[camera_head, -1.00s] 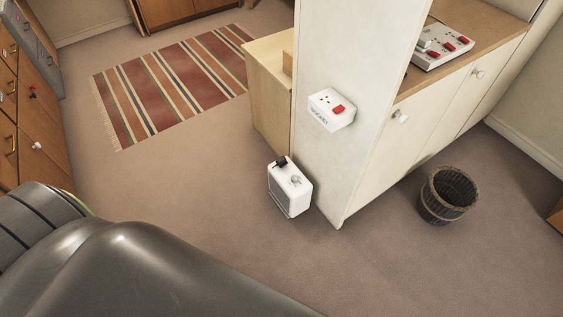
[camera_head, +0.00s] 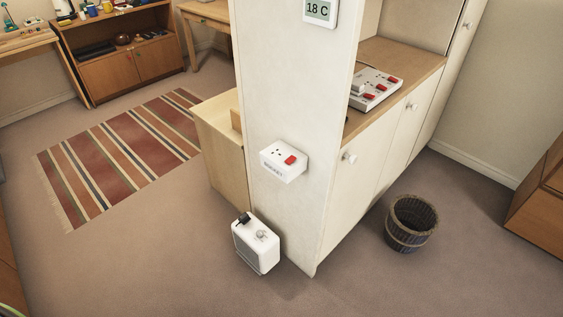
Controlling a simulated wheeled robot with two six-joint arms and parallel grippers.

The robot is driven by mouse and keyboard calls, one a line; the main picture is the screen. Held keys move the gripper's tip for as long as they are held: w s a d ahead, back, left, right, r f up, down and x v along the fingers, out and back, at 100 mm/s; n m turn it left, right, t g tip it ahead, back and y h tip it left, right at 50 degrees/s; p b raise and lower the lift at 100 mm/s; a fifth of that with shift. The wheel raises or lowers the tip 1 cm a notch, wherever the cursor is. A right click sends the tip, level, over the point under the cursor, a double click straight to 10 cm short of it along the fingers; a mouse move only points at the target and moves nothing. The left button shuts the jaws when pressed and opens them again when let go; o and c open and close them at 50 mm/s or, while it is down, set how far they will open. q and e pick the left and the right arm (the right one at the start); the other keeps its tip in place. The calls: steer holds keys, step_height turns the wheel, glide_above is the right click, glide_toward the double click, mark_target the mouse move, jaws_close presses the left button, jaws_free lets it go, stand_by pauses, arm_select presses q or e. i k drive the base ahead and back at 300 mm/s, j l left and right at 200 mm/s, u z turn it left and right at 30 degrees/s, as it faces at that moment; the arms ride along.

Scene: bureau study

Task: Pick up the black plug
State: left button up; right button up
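A small black plug (camera_head: 244,219) rests on top of a white heater (camera_head: 257,247), at its left back edge. The heater stands on the carpet beside the end panel (camera_head: 286,100) of a cream cabinet. A white wall socket (camera_head: 283,161) with a red switch is fixed to that panel above the heater. Neither of my grippers is in view.
A wicker basket (camera_head: 411,223) stands on the floor to the right. A power strip (camera_head: 376,92) with red switches lies on the cabinet's wooden top. A striped rug (camera_head: 120,155) lies at the left. The carpet in front of the heater is clear.

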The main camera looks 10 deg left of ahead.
mark_target(245, 217)
steer(key=u, duration=0.5)
steer(key=i+l+u, duration=0.45)
steer(key=l, duration=0.2)
steer(key=i+l+u, duration=0.1)
steer(key=l+u, duration=0.15)
steer(key=i+l+u, duration=0.1)
steer(key=l+u, duration=0.15)
steer(key=l, duration=0.25)
steer(key=i+l, duration=0.1)
steer(key=l, duration=0.35)
steer(key=i+l, duration=0.1)
steer(key=l, duration=0.35)
